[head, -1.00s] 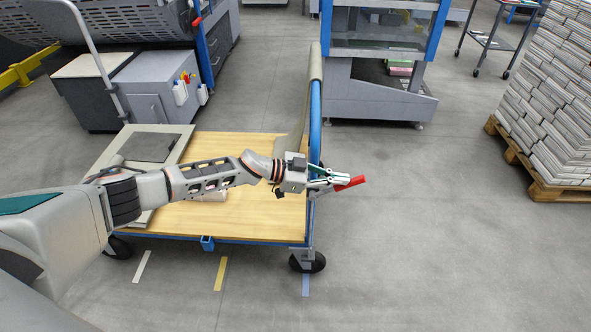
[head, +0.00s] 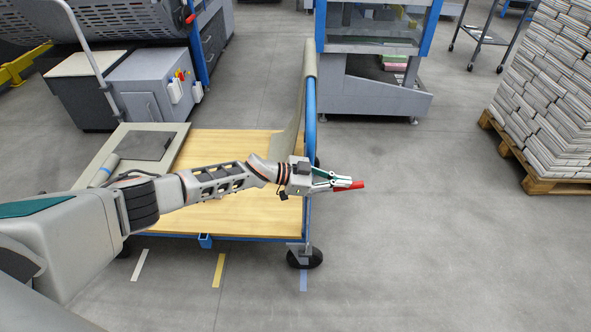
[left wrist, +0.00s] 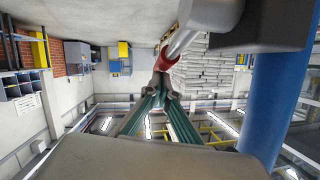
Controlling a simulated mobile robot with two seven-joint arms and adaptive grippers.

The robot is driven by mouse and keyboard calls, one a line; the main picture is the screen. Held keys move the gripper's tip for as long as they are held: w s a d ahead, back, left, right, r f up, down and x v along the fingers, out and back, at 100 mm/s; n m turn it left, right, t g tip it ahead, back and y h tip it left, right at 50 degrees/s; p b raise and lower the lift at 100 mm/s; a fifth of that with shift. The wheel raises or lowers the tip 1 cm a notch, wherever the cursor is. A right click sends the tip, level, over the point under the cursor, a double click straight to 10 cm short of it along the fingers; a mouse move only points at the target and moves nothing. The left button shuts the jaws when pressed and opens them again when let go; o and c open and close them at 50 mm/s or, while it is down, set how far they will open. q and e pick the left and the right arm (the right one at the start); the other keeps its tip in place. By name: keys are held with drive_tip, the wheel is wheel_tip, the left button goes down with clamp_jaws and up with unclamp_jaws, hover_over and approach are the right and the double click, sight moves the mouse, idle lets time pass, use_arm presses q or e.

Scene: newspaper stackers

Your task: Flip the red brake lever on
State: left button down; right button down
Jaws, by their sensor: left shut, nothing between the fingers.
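The red brake lever (head: 350,187) sticks out to the right from the right side of the cart (head: 250,222), nearly level in the head view. My left gripper (head: 346,181) is shut and empty, with its fingertips right at the lever. In the left wrist view the red lever (left wrist: 166,62) lies just beyond the closed fingertips (left wrist: 161,82). I cannot tell whether they touch. The lever's mount is mostly hidden by the gripper in the head view. My right gripper is not in view.
The cart has a wooden deck, a blue upright frame (head: 311,100) beside my gripper, and a wheel (head: 304,257) below. A pallet (head: 535,172) of stacked newspapers stands at the right. Machines stand behind. The floor right of the cart is clear.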

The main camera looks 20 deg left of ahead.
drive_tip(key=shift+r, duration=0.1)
